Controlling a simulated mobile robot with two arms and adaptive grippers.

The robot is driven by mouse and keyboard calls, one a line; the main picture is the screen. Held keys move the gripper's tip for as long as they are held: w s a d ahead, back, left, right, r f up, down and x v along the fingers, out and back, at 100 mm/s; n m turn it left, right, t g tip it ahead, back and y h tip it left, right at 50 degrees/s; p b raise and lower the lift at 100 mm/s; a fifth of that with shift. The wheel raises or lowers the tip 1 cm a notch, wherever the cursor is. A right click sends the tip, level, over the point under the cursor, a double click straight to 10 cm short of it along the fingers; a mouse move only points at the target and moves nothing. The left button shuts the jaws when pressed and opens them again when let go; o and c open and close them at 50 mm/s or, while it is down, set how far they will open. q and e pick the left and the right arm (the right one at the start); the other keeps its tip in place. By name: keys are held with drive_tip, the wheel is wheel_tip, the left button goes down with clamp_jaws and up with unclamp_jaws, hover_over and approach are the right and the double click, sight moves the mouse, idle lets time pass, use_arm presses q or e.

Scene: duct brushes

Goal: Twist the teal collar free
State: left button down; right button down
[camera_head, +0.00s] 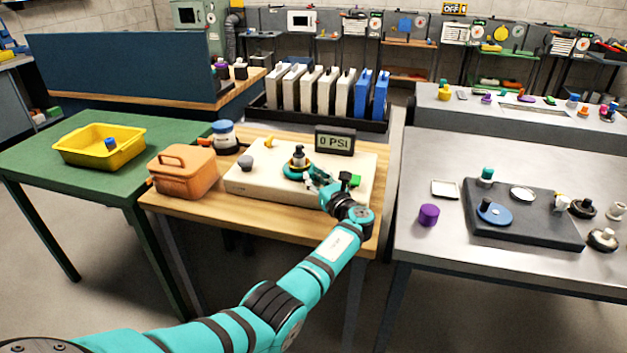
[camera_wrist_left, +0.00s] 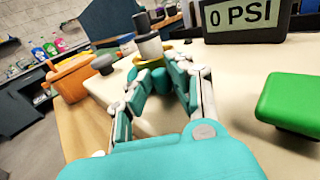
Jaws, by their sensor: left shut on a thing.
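The teal collar (camera_head: 293,174) sits around the foot of an upright fitting (camera_head: 299,157) with a dark top and a tan ring, on the cream base (camera_head: 258,188). My left gripper (camera_head: 308,177) reaches the collar from the front right. In the left wrist view its two fingers (camera_wrist_left: 158,74) are closed around the teal collar (camera_wrist_left: 152,78), below the grey and white fitting (camera_wrist_left: 149,46). The fingers hide much of the collar. A display (camera_head: 335,141) behind reads 0 PSI. My right gripper is not in view.
A green block (camera_head: 354,180) is close to my left wrist. A grey knob (camera_head: 245,162) is on the base's left part. An orange box (camera_head: 183,172) and a blue-lidded jar (camera_head: 224,137) stand left. A rack of white and blue panels (camera_head: 320,90) is behind.

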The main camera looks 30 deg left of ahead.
use_arm(q)
drive_tip(key=c, duration=1.2)
unclamp_jaws()
drive_tip(key=shift+d, duration=0.15)
drive_tip(key=v, duration=1.2)
drive_tip(key=shift+w, duration=0.1)
